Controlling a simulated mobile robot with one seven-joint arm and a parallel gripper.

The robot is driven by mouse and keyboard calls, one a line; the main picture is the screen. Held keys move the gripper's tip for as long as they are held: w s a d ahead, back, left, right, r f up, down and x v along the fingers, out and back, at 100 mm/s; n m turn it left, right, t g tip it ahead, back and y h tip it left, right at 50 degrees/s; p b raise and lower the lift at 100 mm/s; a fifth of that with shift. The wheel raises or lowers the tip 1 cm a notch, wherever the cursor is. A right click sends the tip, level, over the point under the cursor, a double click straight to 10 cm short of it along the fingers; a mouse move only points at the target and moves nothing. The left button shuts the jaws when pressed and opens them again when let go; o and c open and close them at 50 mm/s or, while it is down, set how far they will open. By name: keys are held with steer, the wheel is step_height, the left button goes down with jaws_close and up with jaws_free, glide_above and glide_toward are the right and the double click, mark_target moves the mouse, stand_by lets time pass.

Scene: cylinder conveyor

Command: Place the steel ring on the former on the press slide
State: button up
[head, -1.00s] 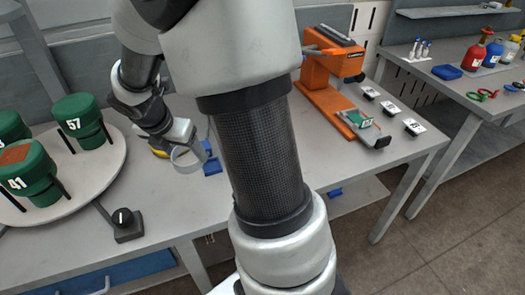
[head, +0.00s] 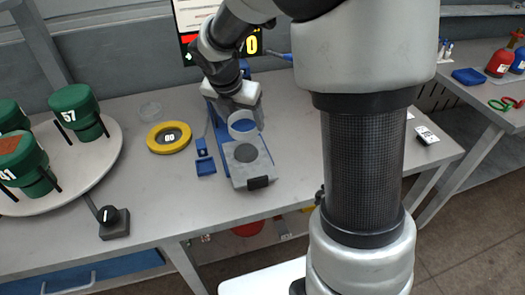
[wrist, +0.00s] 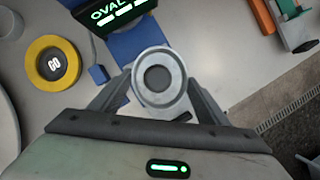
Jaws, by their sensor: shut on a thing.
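The steel ring (head: 242,127) is a short, open grey band. My gripper (head: 243,108) is shut on it and holds it up in the air at the blue press. The ring (wrist: 136,82) also shows in the wrist view between both fingers of my gripper (wrist: 159,88). The press slide (head: 262,172) is a grey block at the front of the blue press (head: 221,147). The former (head: 246,153) is a dark grey round on it, below and in front of the ring in the head view. In the wrist view, a dark round shows through the ring's opening.
A yellow ring gauge marked GO (head: 155,140) lies left of the press. Small blue blocks (head: 206,167) stand beside the press. A lit display (head: 187,20) stands behind. A round table (head: 95,165) with green numbered pots and a black knob (head: 112,222) are at left.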

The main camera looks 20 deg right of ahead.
mark_target(246, 149)
step_height(246, 149, down, 10)
steer(key=b, duration=0.2)
steer(key=shift+b, duration=0.4)
steer(key=shift+f, duration=0.1)
steer(key=o, duration=1.2)
steer(key=shift+c, duration=0.2)
